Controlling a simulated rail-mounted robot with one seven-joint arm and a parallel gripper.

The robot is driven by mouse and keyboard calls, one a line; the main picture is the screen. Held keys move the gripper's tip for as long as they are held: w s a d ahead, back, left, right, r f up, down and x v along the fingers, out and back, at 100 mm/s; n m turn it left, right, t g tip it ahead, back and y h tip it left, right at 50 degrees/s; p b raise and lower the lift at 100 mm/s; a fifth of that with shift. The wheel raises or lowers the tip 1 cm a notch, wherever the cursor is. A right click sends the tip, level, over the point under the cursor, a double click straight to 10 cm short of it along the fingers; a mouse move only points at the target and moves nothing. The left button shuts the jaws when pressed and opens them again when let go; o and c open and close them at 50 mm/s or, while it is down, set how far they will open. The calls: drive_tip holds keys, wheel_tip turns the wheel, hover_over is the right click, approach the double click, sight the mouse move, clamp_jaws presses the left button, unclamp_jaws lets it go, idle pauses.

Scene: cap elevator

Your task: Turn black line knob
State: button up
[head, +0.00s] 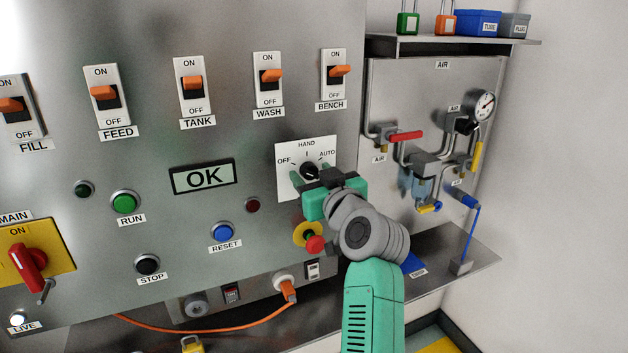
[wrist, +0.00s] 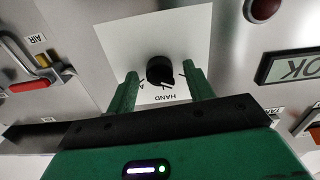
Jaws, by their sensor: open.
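The black knob (head: 309,171) sits on a white plate (head: 291,153) marked OFF, HAND and AUTO on the steel panel. In the wrist view the black knob (wrist: 160,71) shows upside down in the middle, with a white pointer line on it that looks turned near HAND. My gripper (head: 325,178) is at the lower part of the plate. In the wrist view its two green fingers (wrist: 161,88) are apart, one on each side of the knob, with gaps to it. The knob is not held. My gripper hides part of the plate in the head view.
A red emergency button (head: 315,243) on a yellow ring sits just below my gripper. A dark red lamp (head: 253,205) and an OK display (head: 203,176) are to the left. Switches run above. Air pipes with a red lever (head: 406,136) are to the right.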

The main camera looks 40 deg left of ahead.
drive_tip(key=shift+a, duration=0.1)
drive_tip(key=c, duration=1)
drive_tip(key=shift+o, duration=0.2)
